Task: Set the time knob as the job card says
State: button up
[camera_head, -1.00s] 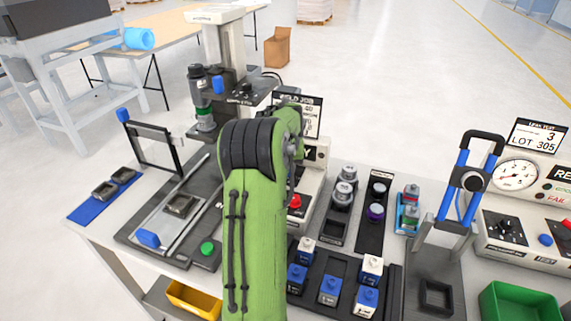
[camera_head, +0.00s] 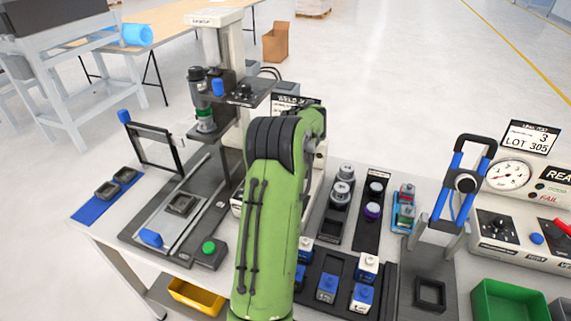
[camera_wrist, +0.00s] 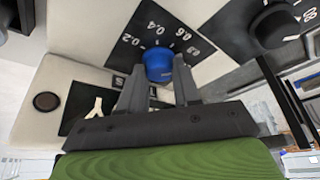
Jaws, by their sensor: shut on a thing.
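In the wrist view a blue knob (camera_wrist: 158,64) sits on a black dial plate (camera_wrist: 150,30) with white numbers such as 0.2, 0.4 and 0.6. My gripper (camera_wrist: 158,80) has its two grey fingers on either side of this knob and is shut on it. The knob's pointer mark is not clear. In the head view my green arm hides the gripper and the knob. The job card (camera_head: 292,101) stands behind my arm, with only its upper strip showing, so its values cannot be read.
In the wrist view a black knob (camera_wrist: 275,28) with its own scale is at the right, and a pale toggle switch (camera_wrist: 93,108) at the left. In the head view the press (camera_head: 215,60) stands left of my arm; several parts in trays and a clamp (camera_head: 465,183) are right.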

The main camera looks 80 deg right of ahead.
jog(key=o, duration=1.1)
jog(key=shift+c, duration=0.2)
jog(key=shift+r, duration=0.15)
jog(key=p+v, duration=0.3)
jog(key=v, duration=1.2)
jog(key=shift+a+r, duration=0.2)
jog(key=shift+a, duration=0.05)
jog(key=shift+s, duration=0.1)
